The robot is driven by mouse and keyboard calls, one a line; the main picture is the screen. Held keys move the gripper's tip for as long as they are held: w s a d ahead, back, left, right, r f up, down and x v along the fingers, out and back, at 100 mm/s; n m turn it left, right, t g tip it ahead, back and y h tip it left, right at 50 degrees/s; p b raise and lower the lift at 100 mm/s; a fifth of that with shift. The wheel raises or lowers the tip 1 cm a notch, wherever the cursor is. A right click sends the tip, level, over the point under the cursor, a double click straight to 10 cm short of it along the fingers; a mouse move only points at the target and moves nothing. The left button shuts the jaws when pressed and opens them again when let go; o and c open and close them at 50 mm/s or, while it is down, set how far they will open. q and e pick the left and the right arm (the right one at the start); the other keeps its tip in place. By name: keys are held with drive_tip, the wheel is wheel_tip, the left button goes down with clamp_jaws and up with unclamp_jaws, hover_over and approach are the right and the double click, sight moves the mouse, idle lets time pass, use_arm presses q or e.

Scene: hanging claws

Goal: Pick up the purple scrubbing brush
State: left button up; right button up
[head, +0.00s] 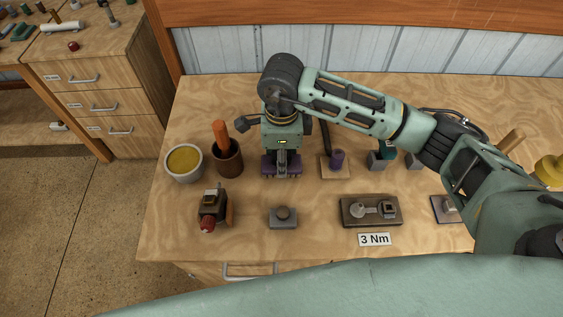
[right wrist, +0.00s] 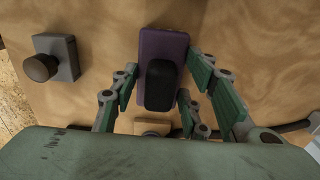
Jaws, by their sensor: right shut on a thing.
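The purple scrubbing brush (right wrist: 175,42) is a purple block with a dark rounded handle on top, seen in the right wrist view between the two green fingers. My right gripper (right wrist: 164,88) is shut on it from above. In the head view the brush (head: 268,168) shows as purple edges under my right gripper (head: 282,160), and the gripper hides its middle. It is at or close to the tabletop; I cannot tell whether it touches. My left gripper is not in view.
On the wooden bench (head: 330,90), a yellow-filled bowl (head: 184,162) and a brown cup (head: 229,160) with an orange handle stand left of the brush.

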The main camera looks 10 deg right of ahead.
drive_tip(key=shift+r, duration=0.15)
drive_tip(key=shift+r+b, duration=0.6)
drive_tip(key=r+b, duration=0.1)
drive_tip(key=d+r, duration=0.1)
drive_tip(key=shift+r+b, duration=0.35)
drive_tip(key=shift+b, duration=0.05)
drive_tip(key=s+d+r+b, duration=0.3)
drive_tip(key=s+d+r, duration=0.2)
drive_tip(key=d+r, duration=0.2)
drive_tip(key=shift+d, duration=1.35)
drive_tip(key=o, duration=0.6)
drive_tip(key=shift+w, duration=0.1)
drive_tip(key=c, duration=0.3)
drive_tip(key=shift+f, duration=0.1)
drive_tip(key=shift+c, duration=0.2)
